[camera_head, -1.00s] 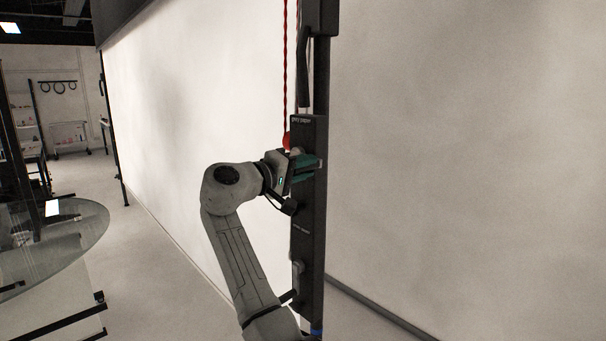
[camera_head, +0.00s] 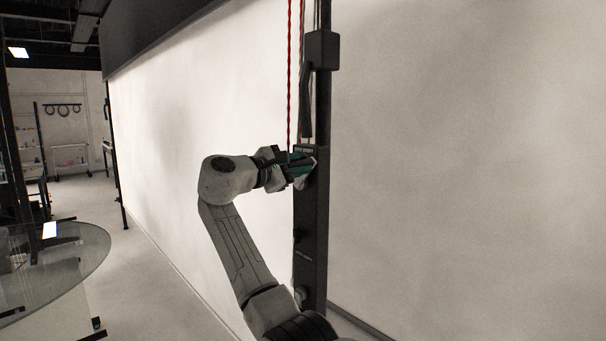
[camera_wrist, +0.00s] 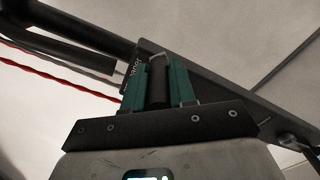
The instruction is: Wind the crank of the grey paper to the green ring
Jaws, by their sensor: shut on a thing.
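My gripper (camera_head: 302,168), with green fingers, is at the upper part of a dark upright box on a black post (camera_head: 312,215). In the wrist view my gripper (camera_wrist: 158,85) is shut on a dark cylindrical crank handle (camera_wrist: 158,78) between its green fingers. The rest of the crank is hidden by the fingers. A small pale label is on the box above the gripper, too small to read surely. Pale paper (camera_head: 450,130) hangs to the right of the post, and another pale sheet (camera_head: 190,120) to the left; I cannot tell which is grey. No green ring is discernible.
A red cord (camera_head: 289,80) hangs just left of the post, close to my gripper. A second small knob (camera_head: 300,235) sits lower on the box. A round glass table (camera_head: 70,260) stands at left. The floor between table and paper is clear.

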